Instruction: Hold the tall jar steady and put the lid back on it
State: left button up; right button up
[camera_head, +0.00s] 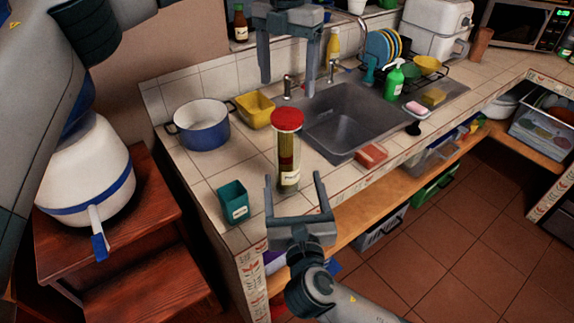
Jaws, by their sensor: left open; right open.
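The tall jar (288,164) is clear, filled with pasta-like sticks, and stands upright on the tiled counter in front of the sink. The red lid (287,119) sits on its top; I cannot tell whether it is fully seated. My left gripper (285,78) is open and empty, pointing down, above and behind the jar in the picture. My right gripper (297,182) is open, with its fingers spread to either side of the jar's lower part in the picture. I cannot tell whether the fingers touch the jar.
A teal cup (233,201) stands left of the jar, and a blue pot (201,125) and yellow container (255,109) stand behind. The sink (345,118) is right of the jar. A red sponge-like block (371,156) lies near the counter edge. Bare tiles lie between cup and pot.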

aim_at(287, 157)
jog(key=w+a, duration=0.1)
jog(key=w, duration=1.6)
jog(key=shift+a, duration=0.4)
jog(key=shift+w, duration=0.1)
jog(key=shift+c, duration=0.5)
grip_shut()
pick_arm(q)
jog(key=n, duration=0.9)
jog(key=shift+f, duration=4)
